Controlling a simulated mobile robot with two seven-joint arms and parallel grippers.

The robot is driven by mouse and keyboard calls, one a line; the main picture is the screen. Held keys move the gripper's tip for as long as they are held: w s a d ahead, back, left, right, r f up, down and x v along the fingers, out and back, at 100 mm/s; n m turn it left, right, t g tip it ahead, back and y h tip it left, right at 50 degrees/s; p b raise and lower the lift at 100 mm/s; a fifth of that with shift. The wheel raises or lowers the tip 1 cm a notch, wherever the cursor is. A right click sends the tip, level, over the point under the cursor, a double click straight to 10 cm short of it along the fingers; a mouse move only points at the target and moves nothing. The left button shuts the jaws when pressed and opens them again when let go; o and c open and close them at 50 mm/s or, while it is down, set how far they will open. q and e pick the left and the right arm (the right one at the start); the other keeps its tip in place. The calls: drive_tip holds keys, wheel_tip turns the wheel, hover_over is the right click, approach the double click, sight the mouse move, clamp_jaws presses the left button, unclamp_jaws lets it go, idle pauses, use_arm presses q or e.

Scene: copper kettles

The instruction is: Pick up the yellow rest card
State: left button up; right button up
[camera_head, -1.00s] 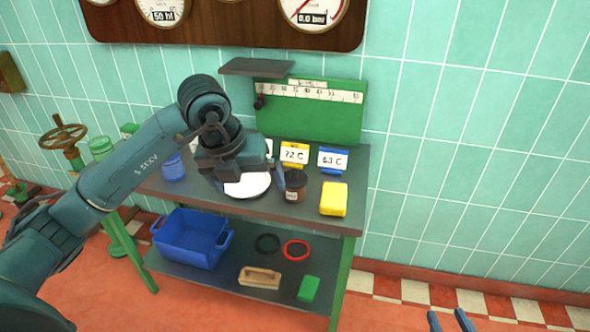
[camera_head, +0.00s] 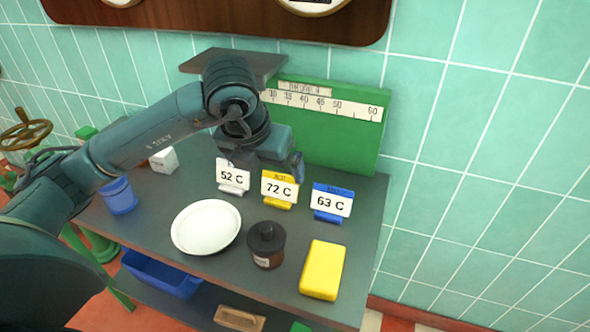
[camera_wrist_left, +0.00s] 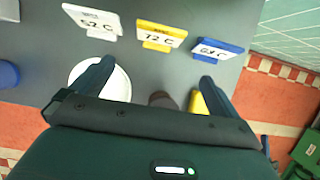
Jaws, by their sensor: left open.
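The yellow rest card (camera_head: 279,188), marked 72 C, stands upright in a yellow foot on the grey bench. It is between a white card (camera_head: 233,175) marked 52 C and a blue card (camera_head: 331,201) marked 63 C. My left gripper (camera_head: 268,166) is open and empty, just above and behind the yellow card in the head view. In the left wrist view the yellow card (camera_wrist_left: 161,35) lies ahead of the open fingers (camera_wrist_left: 155,76), about midway between them and apart from both. My right gripper is out of view.
A white plate (camera_head: 206,227), a dark brown jar (camera_head: 266,245) and a yellow block (camera_head: 322,270) stand in front of the cards. A green board with a scale (camera_head: 330,135) rises behind. A blue cup (camera_head: 119,196) stands left.

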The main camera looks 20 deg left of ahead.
sight(279, 188)
use_arm(q)
drive_tip(key=b+x, duration=0.1)
drive_tip(key=x, duration=0.6)
drive_tip(key=shift+w+f, duration=0.1)
drive_tip(key=shift+w, duration=0.15)
drive_tip(key=x, duration=0.5)
drive_tip(key=shift+w+a+b, duration=0.25)
drive_tip(key=shift+w+b, duration=0.15)
drive_tip(key=shift+w, duration=0.1)
drive_tip(key=shift+w+f, duration=0.1)
drive_tip(key=shift+f, duration=0.1)
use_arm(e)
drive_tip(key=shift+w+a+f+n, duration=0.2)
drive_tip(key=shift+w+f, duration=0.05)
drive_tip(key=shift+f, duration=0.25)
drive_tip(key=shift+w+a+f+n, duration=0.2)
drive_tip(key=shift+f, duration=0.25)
use_arm(q)
drive_tip(key=shift+c, duration=0.2)
drive_tip(key=c, duration=1)
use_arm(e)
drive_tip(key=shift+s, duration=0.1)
use_arm(q)
drive_tip(key=shift+r, duration=0.1)
